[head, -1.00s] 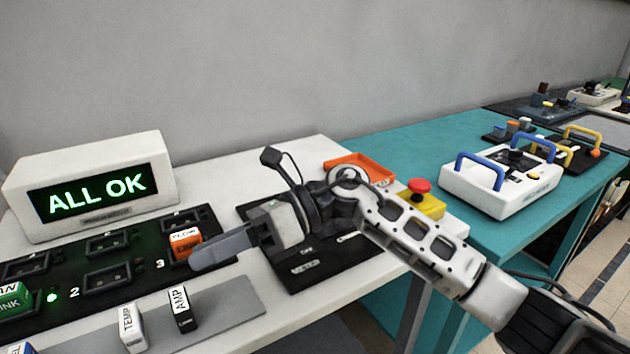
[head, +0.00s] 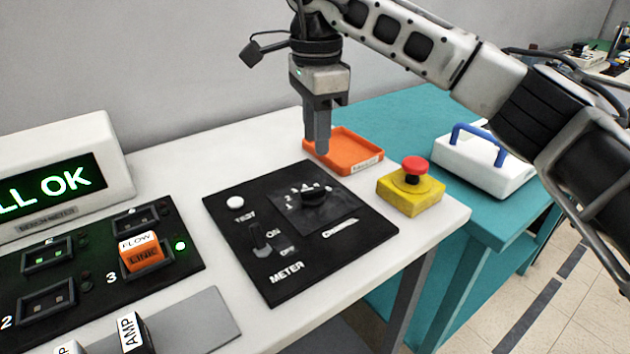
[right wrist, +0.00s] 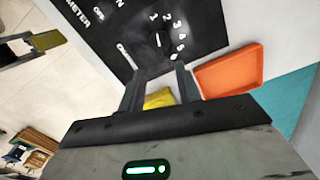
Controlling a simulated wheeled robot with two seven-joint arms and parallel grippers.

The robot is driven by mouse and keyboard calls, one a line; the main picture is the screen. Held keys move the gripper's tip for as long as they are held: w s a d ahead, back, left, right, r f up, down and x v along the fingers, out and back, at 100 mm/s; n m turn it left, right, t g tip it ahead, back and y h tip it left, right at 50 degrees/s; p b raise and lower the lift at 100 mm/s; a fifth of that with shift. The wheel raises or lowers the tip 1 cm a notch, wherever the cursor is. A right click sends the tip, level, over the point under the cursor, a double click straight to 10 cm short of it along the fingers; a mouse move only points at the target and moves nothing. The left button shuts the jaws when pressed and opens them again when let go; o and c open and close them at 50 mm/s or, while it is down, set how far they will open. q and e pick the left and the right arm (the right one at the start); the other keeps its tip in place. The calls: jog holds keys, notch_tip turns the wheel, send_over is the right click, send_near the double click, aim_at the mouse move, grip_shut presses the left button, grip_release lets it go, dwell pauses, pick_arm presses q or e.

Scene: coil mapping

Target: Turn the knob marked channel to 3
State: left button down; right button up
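The black channel knob (head: 315,195) sits on the black meter panel (head: 262,290), with white numerals around it. In the right wrist view the knob (right wrist: 158,40) shows a white line that seems to point towards 1; its exact setting is hard to tell. My right gripper (head: 317,145) points down above and behind the panel, in front of the orange tray in the head view, apart from the knob. In the right wrist view its two fingers (right wrist: 160,85) stand apart with nothing between them, so it is open. My left gripper is not seen in the head view.
An orange tray (head: 349,166) lies behind the panel. A yellow box with a red button (head: 410,196) stands right of it. The panel also carries a toggle switch (head: 262,242) and a white button (head: 235,203). An orange block (head: 143,255) sits in a socket at left.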

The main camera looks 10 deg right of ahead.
aim_at(316, 188)
notch_tip(316, 188, down, 10)
jog(key=shift+r, duration=0.25)
grip_shut()
